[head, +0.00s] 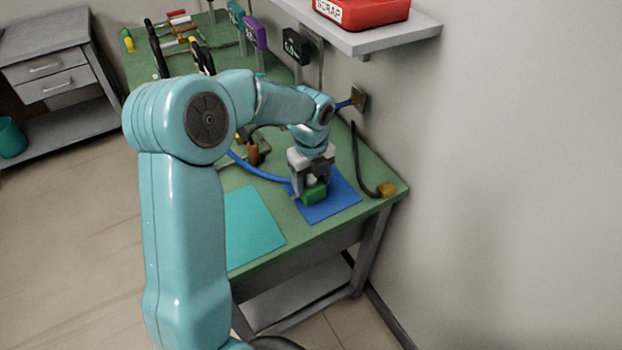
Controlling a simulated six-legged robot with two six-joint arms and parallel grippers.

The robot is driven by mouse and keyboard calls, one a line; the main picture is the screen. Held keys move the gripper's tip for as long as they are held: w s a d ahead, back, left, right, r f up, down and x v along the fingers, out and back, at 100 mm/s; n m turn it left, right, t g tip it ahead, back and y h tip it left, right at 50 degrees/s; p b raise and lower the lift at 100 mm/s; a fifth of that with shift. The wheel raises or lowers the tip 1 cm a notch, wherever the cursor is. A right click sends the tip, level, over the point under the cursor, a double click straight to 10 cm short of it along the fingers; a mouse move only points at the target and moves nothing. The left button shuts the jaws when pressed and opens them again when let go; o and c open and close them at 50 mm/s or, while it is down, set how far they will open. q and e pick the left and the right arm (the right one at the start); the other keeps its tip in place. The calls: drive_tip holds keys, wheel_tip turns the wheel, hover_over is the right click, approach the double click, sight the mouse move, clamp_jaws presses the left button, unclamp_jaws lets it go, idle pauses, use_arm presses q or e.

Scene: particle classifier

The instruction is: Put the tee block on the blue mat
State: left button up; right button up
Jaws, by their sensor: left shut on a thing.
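My left gripper (311,188) points down over the blue mat (336,203) at the right part of the green bench. It is shut on a green block (315,193), which I take for the tee block; its full shape is partly hidden by the fingers. The block is over or on the blue mat; I cannot tell whether it touches the mat. My right gripper is not in view.
A teal mat (252,226) lies left of the blue mat on the bench (290,247). A dark cable with an orange plug (386,189) lies to the right. A shelf (372,36) with a red scrap bin (362,12) juts from the wall. Clutter fills the bench's far end.

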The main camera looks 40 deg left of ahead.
use_arm(q)
drive_tip(key=o, duration=1.4)
drive_tip(key=shift+f, duration=0.15)
drive_tip(key=shift+r, duration=0.35)
wheel_tip(320, 180, up, 12)
drive_tip(key=shift+f+p, duration=0.1)
drive_tip(key=shift+p, duration=0.6)
drive_tip(key=shift+f, duration=0.1)
